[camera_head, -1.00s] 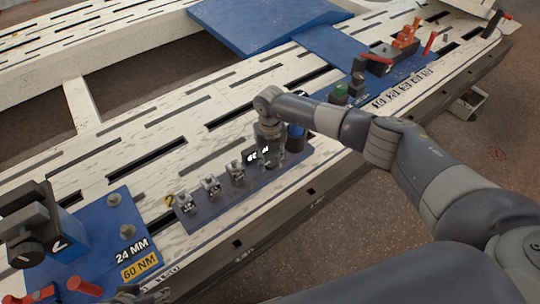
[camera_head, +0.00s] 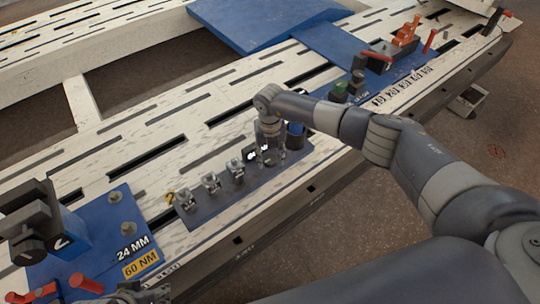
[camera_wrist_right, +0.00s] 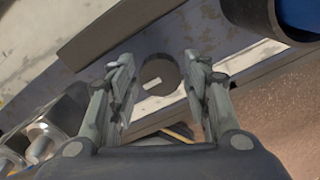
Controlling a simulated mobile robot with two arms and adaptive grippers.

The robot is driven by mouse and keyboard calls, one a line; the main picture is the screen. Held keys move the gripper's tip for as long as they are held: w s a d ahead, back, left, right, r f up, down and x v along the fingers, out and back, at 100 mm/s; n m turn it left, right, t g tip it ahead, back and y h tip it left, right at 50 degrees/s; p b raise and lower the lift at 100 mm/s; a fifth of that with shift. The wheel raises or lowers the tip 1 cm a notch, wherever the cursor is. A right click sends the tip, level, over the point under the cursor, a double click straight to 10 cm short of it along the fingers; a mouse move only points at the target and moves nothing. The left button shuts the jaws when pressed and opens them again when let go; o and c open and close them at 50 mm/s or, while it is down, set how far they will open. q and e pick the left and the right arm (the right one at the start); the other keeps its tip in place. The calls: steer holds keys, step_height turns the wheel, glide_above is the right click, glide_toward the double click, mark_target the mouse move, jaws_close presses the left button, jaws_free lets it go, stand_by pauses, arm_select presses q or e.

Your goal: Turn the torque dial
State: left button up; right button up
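A round grey knob with a pale mark, which looks like the torque dial (camera_wrist_right: 160,74), sits between the fingers of my right gripper (camera_wrist_right: 160,92) in the right wrist view. The fingers are open, one on each side, with a gap to the knob. In the head view my right gripper (camera_head: 272,150) points down at the right end of a dark strip (camera_head: 215,208) and hides the dial. A small black display (camera_head: 257,153) with blurred white digits is beside it. A part of my left gripper (camera_head: 140,293) shows at the bottom left edge; its fingers cannot be made out.
Several metal sockets (camera_head: 211,184) stand on the strip left of the gripper. A dark-and-blue cylinder (camera_head: 297,135) stands close on its right. A blue plate (camera_head: 95,240) with a 60 NM label and red handles is at left. The slotted bench behind is mostly clear.

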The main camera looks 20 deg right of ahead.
mark_target(270, 159)
step_height(270, 159, up, 12)
stand_by(0.6)
stand_by(0.4)
